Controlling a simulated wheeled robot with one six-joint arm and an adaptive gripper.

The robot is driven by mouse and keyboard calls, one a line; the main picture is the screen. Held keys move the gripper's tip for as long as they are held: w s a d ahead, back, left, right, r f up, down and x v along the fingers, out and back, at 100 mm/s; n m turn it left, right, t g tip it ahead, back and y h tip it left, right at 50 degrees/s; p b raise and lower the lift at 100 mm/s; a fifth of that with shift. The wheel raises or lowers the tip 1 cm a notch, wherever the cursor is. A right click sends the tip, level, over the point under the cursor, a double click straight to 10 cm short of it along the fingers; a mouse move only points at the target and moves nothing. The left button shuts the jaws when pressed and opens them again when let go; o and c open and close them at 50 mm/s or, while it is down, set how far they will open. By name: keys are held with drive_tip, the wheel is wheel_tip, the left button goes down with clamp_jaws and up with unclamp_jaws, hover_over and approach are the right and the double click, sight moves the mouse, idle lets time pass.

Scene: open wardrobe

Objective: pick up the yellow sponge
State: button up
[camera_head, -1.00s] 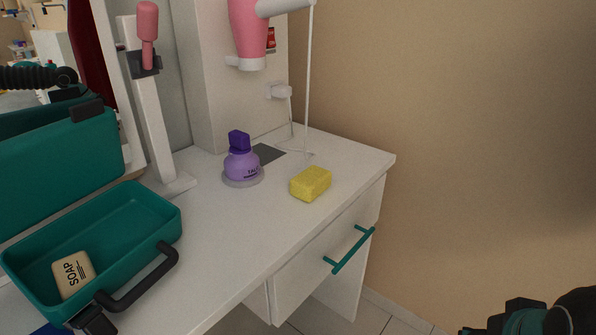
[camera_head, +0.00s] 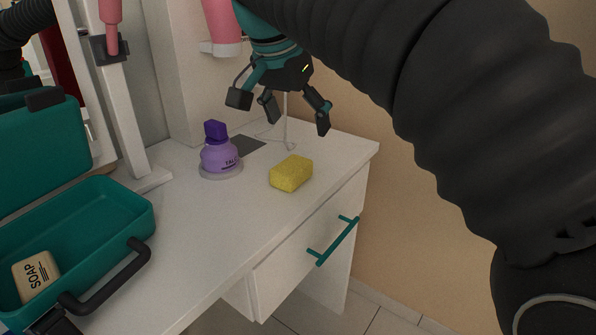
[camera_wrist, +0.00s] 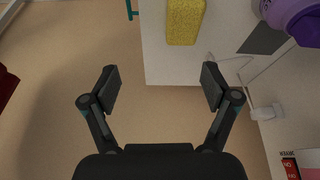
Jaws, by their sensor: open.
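The yellow sponge (camera_head: 291,174) lies on the white tabletop near its front right edge. It also shows at the top of the wrist view (camera_wrist: 185,20), beyond my fingertips and cut off by the frame edge. My gripper (camera_head: 284,112) is open and empty. It hangs above the back right part of the table, higher than the sponge and apart from it. In the wrist view my two fingers (camera_wrist: 162,88) are spread wide, with floor and the table's edge showing between them.
A purple talc bottle (camera_head: 219,156) stands left of the sponge. An open teal case (camera_head: 133,207) with a soap bar (camera_head: 36,275) is at the left. A pink hair dryer (camera_head: 221,25) hangs behind. A drawer with a teal handle (camera_head: 333,240) is below. The wall closes the right side.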

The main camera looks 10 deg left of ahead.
drive_tip(key=a, duration=0.3)
drive_tip(key=b, duration=0.2)
hover_over(291, 164)
drive_tip(key=s, duration=0.3)
drive_tip(key=shift+m, duration=0.3)
drive_tip(key=f, duration=0.7)
drive_tip(key=shift+w, duration=0.25)
drive_tip(key=shift+w+a+x, duration=0.1)
drive_tip(key=shift+a+x, duration=0.05)
drive_tip(key=shift+x, duration=1.25)
drive_tip(key=shift+w+a+x, duration=0.15)
drive_tip(key=shift+a+x, duration=0.05)
drive_tip(key=shift+x, duration=1.2)
drive_tip(key=shift+r, duration=0.1)
drive_tip(key=c, duration=0.9)
